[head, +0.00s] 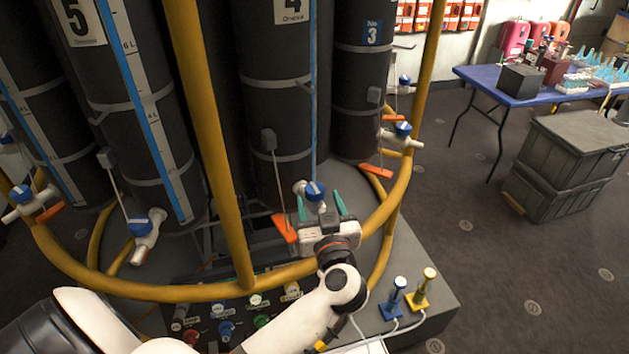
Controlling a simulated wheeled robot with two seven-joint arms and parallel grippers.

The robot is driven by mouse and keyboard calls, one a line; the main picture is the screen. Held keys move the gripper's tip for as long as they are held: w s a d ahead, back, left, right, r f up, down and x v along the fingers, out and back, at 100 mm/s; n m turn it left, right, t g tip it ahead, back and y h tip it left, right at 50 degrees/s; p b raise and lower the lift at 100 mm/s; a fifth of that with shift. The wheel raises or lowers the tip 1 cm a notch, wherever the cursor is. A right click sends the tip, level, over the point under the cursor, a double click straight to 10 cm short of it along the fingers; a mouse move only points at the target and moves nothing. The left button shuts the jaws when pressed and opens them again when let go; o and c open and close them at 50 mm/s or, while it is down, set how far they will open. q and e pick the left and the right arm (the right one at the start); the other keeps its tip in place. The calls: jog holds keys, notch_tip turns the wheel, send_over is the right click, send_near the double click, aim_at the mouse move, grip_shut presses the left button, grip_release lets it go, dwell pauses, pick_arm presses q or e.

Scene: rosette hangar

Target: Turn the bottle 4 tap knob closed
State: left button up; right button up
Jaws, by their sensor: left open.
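Bottle 4 (275,110) is a dark grey cylinder with a "4" label at its top, standing in the middle of the rosette. Its tap has a blue round knob (315,190) on a white body, low in front of the bottle. My left gripper (320,203) has two teal fingers, spread open. The knob shows between and slightly beyond the fingertips; I cannot tell whether they touch it. The gripper's body hides the lower part of the tap. An orange lever (285,228) hangs just left of the fingers. My right gripper is not in view.
A yellow ring rail (190,292) with upright posts runs around the bottles, close to my left arm. Bottle 5 (125,90) and bottle 3 (358,90) stand either side, with similar taps. Blue and yellow plugs (392,298) stand on the base. Grey crates (565,165) stand right.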

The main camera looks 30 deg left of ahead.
aim_at(320, 183)
pick_arm(q)
jog(key=x, duration=0.7)
jog(key=shift+f+p, duration=0.1)
jog(key=shift+p, duration=0.2)
jog(key=c, duration=1)
jog(key=shift+p, duration=0.3)
jog(key=shift+o, duration=0.2)
jog(key=m+t+h+p, duration=0.1)
jog(key=h+p, duration=0.1)
jog(key=p, duration=0.1)
jog(key=m+t+h+p, duration=0.1)
jog(key=m+h+p, duration=0.1)
jog(key=p, duration=0.2)
jog(key=m+t+h+p, duration=0.2)
jog(key=h+p, duration=0.1)
jog(key=shift+w+d+r+p, duration=0.15)
jog(key=shift+d+r+p, duration=0.15)
jog(key=shift+d, duration=0.05)
jog(key=shift+d+f+m+t+h+p, duration=0.1)
jog(key=shift+m+t+h+p, duration=0.1)
jog(key=shift+m+h, duration=0.3)
jog(key=shift+f+m+t+h+p, duration=0.15)
jog(key=shift+m+t+h+p, duration=0.05)
jog(key=shift+m+h, duration=0.25)
jog(key=shift+d+f+m+h, duration=0.1)
jog(key=shift+d+m+h, duration=0.1)
jog(key=shift+m+h, duration=1.15)
jog(key=shift+n+h, duration=0.3)
jog(key=shift+h, duration=0.3)
